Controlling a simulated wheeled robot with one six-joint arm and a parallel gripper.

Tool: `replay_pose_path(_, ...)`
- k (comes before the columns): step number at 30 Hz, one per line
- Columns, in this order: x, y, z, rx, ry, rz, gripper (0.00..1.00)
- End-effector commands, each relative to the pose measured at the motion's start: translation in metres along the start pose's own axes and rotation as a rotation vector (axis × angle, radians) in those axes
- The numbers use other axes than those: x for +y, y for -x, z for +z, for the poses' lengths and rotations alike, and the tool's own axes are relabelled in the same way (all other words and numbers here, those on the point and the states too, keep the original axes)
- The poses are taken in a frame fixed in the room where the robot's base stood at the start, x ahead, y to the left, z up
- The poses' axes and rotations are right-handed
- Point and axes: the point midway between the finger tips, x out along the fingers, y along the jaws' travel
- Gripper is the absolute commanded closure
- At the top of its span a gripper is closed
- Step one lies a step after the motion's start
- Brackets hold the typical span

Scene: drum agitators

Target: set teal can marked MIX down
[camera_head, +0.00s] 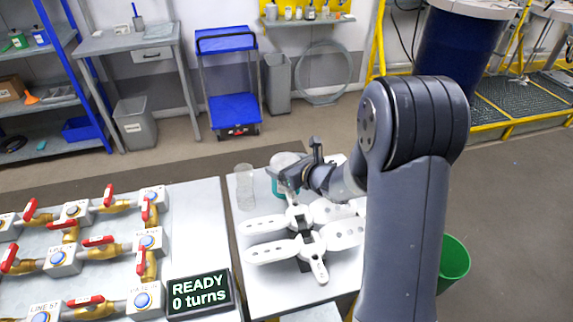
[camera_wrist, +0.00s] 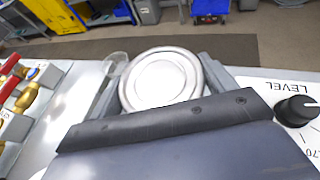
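The teal can (camera_head: 277,188) is near the back of the white table (camera_head: 262,283), mostly covered by my gripper (camera_head: 287,177) in the head view. In the wrist view its round pale lid (camera_wrist: 160,79) sits between the two fingers of my gripper (camera_wrist: 165,85). The fingers appear closed against its sides. The MIX marking is not readable. I cannot tell whether the can's base touches the table.
A clear cylinder (camera_head: 245,187) stands just left of the can. White paddle-shaped agitators (camera_head: 300,243) lie in front. A valve bench with a READY display (camera_head: 199,294) is at left. A LEVEL knob (camera_wrist: 297,110) is close at right. A green bin (camera_head: 453,263) stands at right.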

Motion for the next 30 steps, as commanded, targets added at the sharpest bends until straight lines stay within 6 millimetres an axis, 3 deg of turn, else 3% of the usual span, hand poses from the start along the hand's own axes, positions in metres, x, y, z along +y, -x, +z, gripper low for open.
replay_pose_path(8,0.0,0.0,0.0,0.0,0.0,0.0,0.0)
replay_pose_path(18,0.0,0.002,0.005,0.0,0.0,0.0,0.0)
replay_pose_path(23,-0.001,0.023,0.002,-0.002,0.0,-0.003,0.0)
replay_pose_path(30,-0.001,0.07,0.003,-0.003,0.0,-0.004,0.0)
